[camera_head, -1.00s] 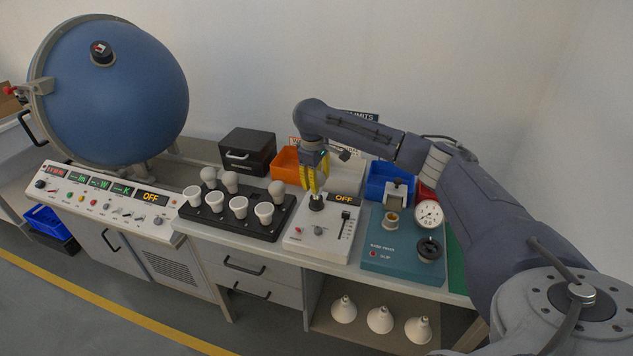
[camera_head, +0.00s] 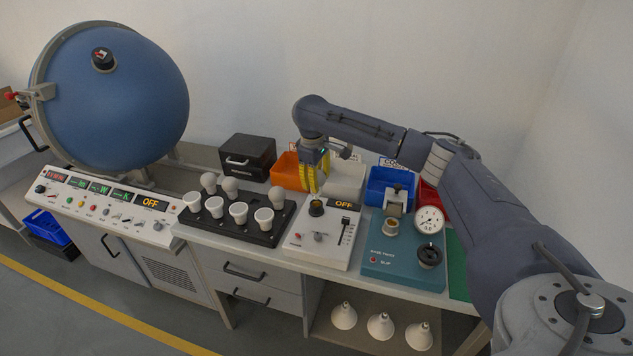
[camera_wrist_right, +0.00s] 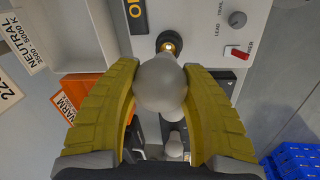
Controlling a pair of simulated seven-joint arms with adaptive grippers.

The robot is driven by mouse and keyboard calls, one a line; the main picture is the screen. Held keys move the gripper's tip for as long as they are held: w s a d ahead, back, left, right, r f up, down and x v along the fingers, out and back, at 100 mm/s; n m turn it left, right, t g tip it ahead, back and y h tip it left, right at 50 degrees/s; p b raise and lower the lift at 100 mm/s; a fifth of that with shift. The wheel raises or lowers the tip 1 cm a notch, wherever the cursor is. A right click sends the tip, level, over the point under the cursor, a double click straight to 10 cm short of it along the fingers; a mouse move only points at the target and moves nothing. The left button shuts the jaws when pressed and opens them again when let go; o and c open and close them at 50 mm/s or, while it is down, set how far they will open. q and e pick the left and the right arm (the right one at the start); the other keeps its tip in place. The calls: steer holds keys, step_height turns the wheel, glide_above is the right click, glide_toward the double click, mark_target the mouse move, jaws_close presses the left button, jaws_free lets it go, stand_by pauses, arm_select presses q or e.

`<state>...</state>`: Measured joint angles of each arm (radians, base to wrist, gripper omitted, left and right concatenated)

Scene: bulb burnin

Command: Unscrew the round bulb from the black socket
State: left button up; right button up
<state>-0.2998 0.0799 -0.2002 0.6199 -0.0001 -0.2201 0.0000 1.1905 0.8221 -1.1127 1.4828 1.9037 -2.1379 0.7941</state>
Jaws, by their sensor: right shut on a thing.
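The round bulb (camera_wrist_right: 162,84) is frosted white and sits between the yellow fingers of my right gripper (camera_head: 314,180) in the right wrist view. The gripper is shut on it. In the head view the fingers hide most or all of the bulb. The black socket (camera_head: 317,209) stands on the white test box (camera_head: 299,251), just below the fingertips. The socket (camera_wrist_right: 168,42) also appears past the bulb in the right wrist view. My left gripper is not in view.
A black rack (camera_head: 259,237) with several white bulbs stands left of the test box. A teal gauge unit (camera_head: 395,266) stands to its right. A large blue sphere (camera_head: 125,100) is at left.

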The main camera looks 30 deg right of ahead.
steer(key=shift+r, duration=0.35)
steer(key=shift+r, duration=2.35)
